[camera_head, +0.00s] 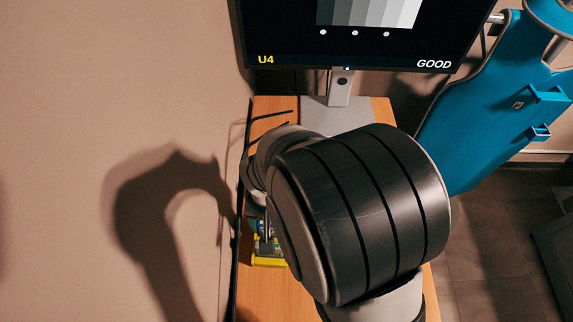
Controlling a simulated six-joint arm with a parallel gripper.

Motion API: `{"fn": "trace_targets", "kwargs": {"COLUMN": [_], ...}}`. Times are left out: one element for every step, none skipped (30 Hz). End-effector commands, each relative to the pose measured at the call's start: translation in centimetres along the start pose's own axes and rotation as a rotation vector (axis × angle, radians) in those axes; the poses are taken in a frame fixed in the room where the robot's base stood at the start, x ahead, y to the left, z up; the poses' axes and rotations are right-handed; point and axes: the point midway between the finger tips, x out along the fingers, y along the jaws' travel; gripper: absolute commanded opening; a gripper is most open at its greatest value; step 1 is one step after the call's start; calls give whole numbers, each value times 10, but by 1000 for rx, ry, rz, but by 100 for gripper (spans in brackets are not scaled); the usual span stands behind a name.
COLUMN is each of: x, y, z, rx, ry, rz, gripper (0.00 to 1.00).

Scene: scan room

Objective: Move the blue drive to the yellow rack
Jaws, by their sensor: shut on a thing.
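The yellow rack (268,262) stands on the wooden desk, low and left of the middle. My arm hides its right part. Small coloured pieces, some blue and green, show just above its yellow front edge. They are too small to tell apart, so I cannot make out the blue drive's outline. My gripper (266,244) shows only as a small dark part at the rack, below my wrist. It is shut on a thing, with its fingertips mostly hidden. Whether the held thing touches the rack cannot be told.
A monitor (345,45) reading U4 and GOOD stands on a grey stand (338,110) at the back of the wooden desk (275,295). Dark cables (268,118) lie at the desk's back left. A wall is close on the left. A blue chair-like frame (490,100) stands right.

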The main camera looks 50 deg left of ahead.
Motion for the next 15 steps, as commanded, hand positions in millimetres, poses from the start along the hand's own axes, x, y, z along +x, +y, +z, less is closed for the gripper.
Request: {"fn": "trace_targets", "kwargs": {"x": [1,1,2,2,3,3,4,4,5,5,6,6,7,7,8], "y": [0,0,0,0,0,0,0,0,0,0,0,0,0,0,0], "z": [0,0,0,0,0,0,0,0,0,0,0,0,0,0,0], "rx": [0,0,0,0,0,0,0,0,0,0,0,0,0,1,1], "ry": [0,0,0,0,1,1,1,1,1,1,1,1,0,0,0], "rz": [0,0,0,0,0,0,0,0,-1,-1,0,0,0,0,0], "gripper": [8,8,8,8,8,8,8,8,8,8,8,8,8,8,74]}}
